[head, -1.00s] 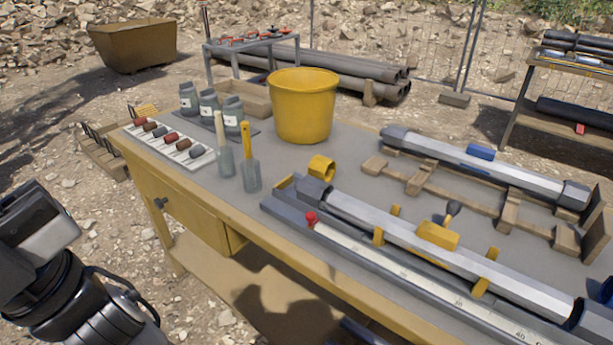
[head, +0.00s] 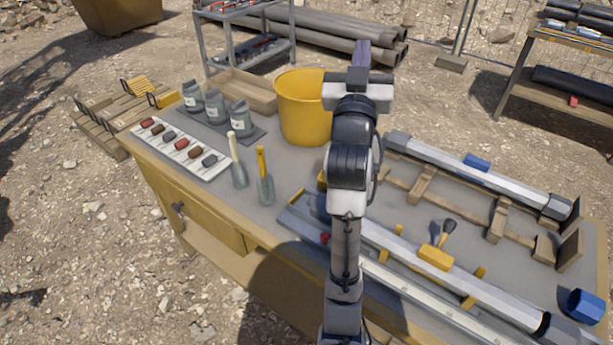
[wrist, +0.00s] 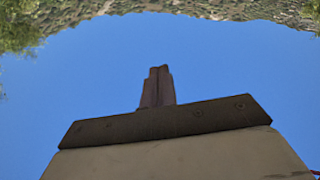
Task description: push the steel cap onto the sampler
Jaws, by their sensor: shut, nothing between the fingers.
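A long pale steel sampler tube (head: 505,304) lies along the bench front on yellow supports. Its dark right-end collar (head: 556,326) shows; its dark left end (head: 323,207) is partly hidden by my arm. A second pale tube (head: 515,188) with dark end pieces lies behind on a wooden cradle. I cannot tell which dark steel piece is the cap. My gripper (head: 361,53) is shut and empty, raised high above the bench and pointing up, clear of both tubes. In the wrist view its closed fingers (wrist: 157,86) stand against blue sky.
A yellow bucket (head: 299,110) stands behind my arm. Jars (head: 215,105), a sample strip (head: 180,147) and two trowels (head: 264,185) are at left. A blue cup (head: 585,306) lies at the right.

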